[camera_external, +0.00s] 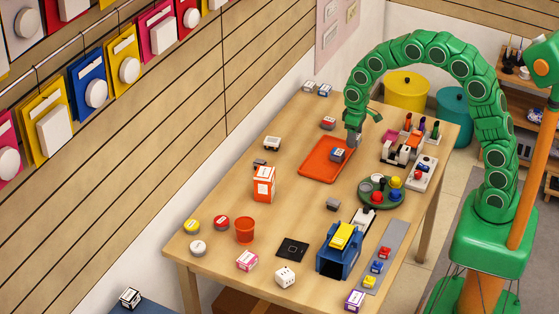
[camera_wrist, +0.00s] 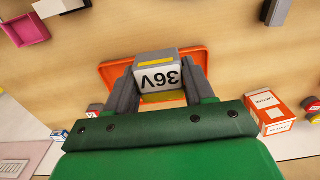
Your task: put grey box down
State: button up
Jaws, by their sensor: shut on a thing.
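My gripper (camera_wrist: 160,85) is shut on a grey box (camera_wrist: 158,77), with one dark finger on each side of it. The orange tray (camera_wrist: 115,70) lies behind and below the box in the wrist view. In the external view my gripper (camera_external: 353,140) points down at the right part of the orange tray (camera_external: 318,170). A small grey item with a pale, coloured top (camera_external: 338,155) shows at the tray beside the gripper. I cannot tell whether it is the held box, or whether the held box touches the tray.
An orange-and-white carton (camera_external: 263,184) stands left of the tray. A black-and-white item (camera_external: 397,153) and a green round tray (camera_external: 380,192) are to the right. A small grey block (camera_external: 333,204) lies in front. Bare wood surrounds the orange tray's front.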

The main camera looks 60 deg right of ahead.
jog(key=w+f, duration=0.4)
jog(key=w, duration=0.5)
send_over(318, 161)
jog(key=s, duration=0.1)
jog(key=f, duration=0.4)
jog(key=shift+s+f, duration=0.15)
jog(key=shift+s, duration=0.05)
jog(key=shift+w+f, duration=0.55)
jog(key=shift+f, duration=0.15)
jog(key=shift+w+f, duration=0.1)
jog(key=shift+f, duration=1.55)
jog(key=shift+f, duration=0.1)
jog(key=o, duration=1)
jog(key=shift+o, duration=0.2)
